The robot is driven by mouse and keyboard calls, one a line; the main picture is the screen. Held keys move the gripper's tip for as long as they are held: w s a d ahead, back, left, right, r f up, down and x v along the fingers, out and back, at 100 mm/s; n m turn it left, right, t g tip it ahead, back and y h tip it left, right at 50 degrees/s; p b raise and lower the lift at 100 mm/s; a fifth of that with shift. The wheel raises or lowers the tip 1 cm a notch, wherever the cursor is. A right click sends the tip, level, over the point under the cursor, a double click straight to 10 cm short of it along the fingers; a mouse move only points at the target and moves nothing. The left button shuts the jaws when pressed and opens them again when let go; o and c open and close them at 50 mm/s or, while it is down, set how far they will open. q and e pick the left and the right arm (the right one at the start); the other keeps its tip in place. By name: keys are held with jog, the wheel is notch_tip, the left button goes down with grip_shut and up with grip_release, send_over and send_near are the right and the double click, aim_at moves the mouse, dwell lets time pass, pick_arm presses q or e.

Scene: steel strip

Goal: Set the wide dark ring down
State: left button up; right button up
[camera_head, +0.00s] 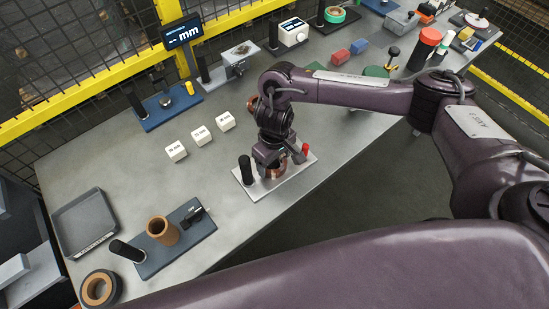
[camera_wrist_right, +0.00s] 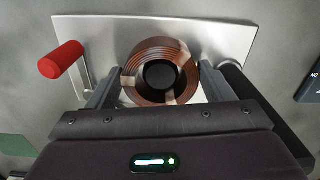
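A wide coppery-brown ring (camera_wrist_right: 136,60) with tan bands lies flat over the silver plate in the right wrist view, with a round black centre. My right gripper (camera_wrist_right: 160,75) has one finger on each side of it, and both fingertips look flush against its rim. In the head view my right gripper (camera_head: 268,160) points down over the silver plate (camera_head: 250,187), and the ring (camera_head: 272,173) shows only partly beneath it. My left gripper is not in view.
Beside the gripper on the plate are a black post (camera_head: 246,170) and a red-knobbed handle (camera_wrist_right: 62,60). A blue plate (camera_head: 180,250) with a brown tube (camera_head: 162,231) and a grey tray (camera_head: 84,222) stand to the left. White labelled blocks (camera_head: 201,137) stand behind.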

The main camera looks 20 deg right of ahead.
jog(key=shift+o, duration=1.4)
notch_tip(320, 180, up, 8)
jog(key=shift+p, duration=0.4)
jog(key=shift+f, duration=0.15)
